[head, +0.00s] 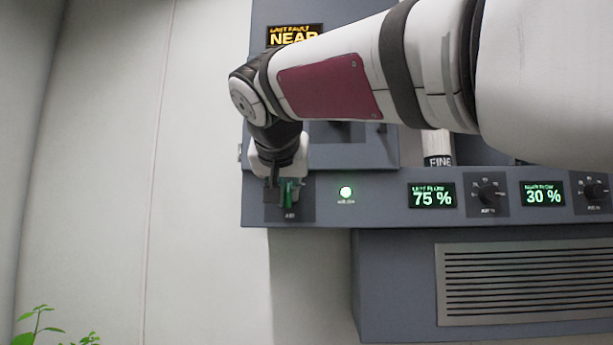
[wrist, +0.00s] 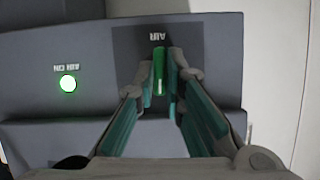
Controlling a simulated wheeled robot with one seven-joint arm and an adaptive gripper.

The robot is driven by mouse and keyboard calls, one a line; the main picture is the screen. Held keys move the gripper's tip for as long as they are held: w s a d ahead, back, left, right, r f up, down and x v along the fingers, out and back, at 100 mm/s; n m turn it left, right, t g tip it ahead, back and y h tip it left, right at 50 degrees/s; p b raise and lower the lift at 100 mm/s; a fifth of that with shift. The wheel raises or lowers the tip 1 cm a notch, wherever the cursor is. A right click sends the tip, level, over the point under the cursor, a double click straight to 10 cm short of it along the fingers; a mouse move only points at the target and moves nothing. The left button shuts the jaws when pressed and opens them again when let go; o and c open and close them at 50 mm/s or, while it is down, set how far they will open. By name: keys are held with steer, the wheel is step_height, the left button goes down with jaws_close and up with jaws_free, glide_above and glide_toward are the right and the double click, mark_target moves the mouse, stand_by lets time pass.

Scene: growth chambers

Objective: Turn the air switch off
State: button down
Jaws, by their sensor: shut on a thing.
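The air switch (wrist: 158,68) is a small green lever on a dark plate labelled AIR, seen in the wrist view. My gripper (wrist: 161,85) has its two fingers close around the lever, one on each side, and is shut on it. In the head view my gripper (head: 286,193) is at the left end of the grey panel, in front of the AIR plate (head: 306,210), and hides most of the switch. The round AIR ON lamp (head: 346,192) to the right of it glows green; it also shows in the wrist view (wrist: 68,84).
Right of the lamp are a 75 % display (head: 432,196), a dial (head: 488,194), a 30 % display (head: 543,194) and another dial (head: 592,189). A vent grille (head: 530,280) lies below. Plant leaves (head: 38,322) show at the lower left. The pale wall (head: 190,120) left of the panel is bare.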

steer(key=n+h+p, duration=0.2)
steer(key=n+p, duration=0.1)
steer(key=shift+a, duration=0.2)
steer(key=shift+a+n+t+h+p, duration=0.15)
steer(key=shift+n+t+h+p, duration=0.15)
steer(key=shift+n+h+p, duration=0.95)
steer(key=shift+f+n+b, duration=0.1)
steer(key=shift+n+b, duration=0.2)
steer(key=shift+n, duration=0.35)
steer(key=c, duration=1.7)
jaws_free()
steer(key=v, duration=1.2)
steer(key=shift+f, duration=0.15)
